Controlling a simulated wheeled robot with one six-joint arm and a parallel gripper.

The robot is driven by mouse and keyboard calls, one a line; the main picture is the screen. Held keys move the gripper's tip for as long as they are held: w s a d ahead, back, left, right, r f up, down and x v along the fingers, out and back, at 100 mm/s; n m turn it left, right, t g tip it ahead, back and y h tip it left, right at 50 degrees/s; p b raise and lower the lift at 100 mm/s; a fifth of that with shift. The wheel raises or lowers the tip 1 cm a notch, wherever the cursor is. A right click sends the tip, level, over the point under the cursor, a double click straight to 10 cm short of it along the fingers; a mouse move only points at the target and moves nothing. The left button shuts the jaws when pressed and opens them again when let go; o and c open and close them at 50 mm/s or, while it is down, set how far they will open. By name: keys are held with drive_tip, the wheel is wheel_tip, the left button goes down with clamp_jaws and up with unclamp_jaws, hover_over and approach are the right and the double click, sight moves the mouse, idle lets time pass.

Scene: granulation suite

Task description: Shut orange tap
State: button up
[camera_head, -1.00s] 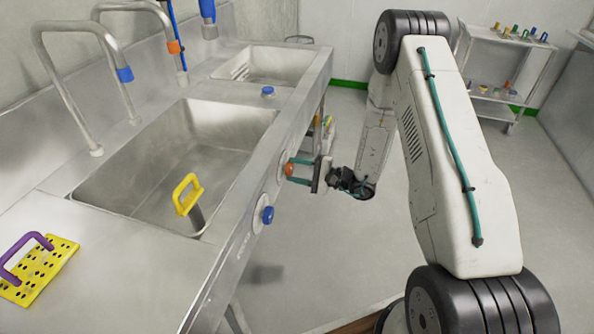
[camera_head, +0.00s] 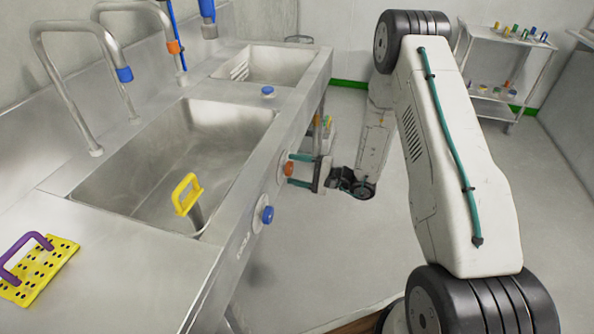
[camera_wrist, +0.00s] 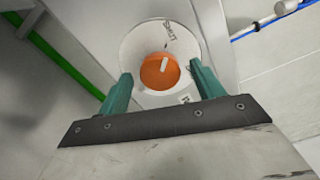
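The orange tap (camera_head: 287,169) is a round knob on the front panel of the steel sink bench. In the wrist view the orange tap (camera_wrist: 152,76) sits in the middle of a round white plate (camera_wrist: 190,42) and bears a short pale mark, slightly tilted from upright. My gripper (camera_head: 300,170) is at the front panel, facing the tap. In the wrist view my gripper (camera_wrist: 160,78) is open, with one teal finger on each side of the knob. A gap shows between each finger and the knob; how deep the fingertips reach is hard to tell.
A blue tap (camera_head: 267,215) is on the same panel, nearer the camera. A yellow-handled tool (camera_head: 187,195) stands in the near basin. A shelf trolley (camera_head: 505,75) stands at the back right. The floor between is clear.

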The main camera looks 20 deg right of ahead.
drive_tip(key=v, duration=0.7)
drive_tip(key=shift+s+d, duration=0.25)
drive_tip(key=shift+d, duration=0.05)
idle(0.4)
drive_tip(key=s+a+r+n+g+h, duration=0.1)
drive_tip(key=s+a+r+n+g, duration=0.15)
drive_tip(key=s+r+g, duration=0.45)
drive_tip(key=s+a+r+n+g+h, duration=0.15)
drive_tip(key=s+a+r+g, duration=0.25)
drive_tip(key=s+r+g, duration=0.45)
drive_tip(key=s+d+r+n+t+h, duration=0.2)
drive_tip(key=s+r+n+t+h, duration=0.4)
drive_tip(key=s+r+h, duration=0.6)
drive_tip(key=s+r, duration=0.4)
drive_tip(key=s, duration=0.1)
drive_tip(key=shift+d+n, duration=0.2)
drive_tip(key=shift+n, duration=0.1)
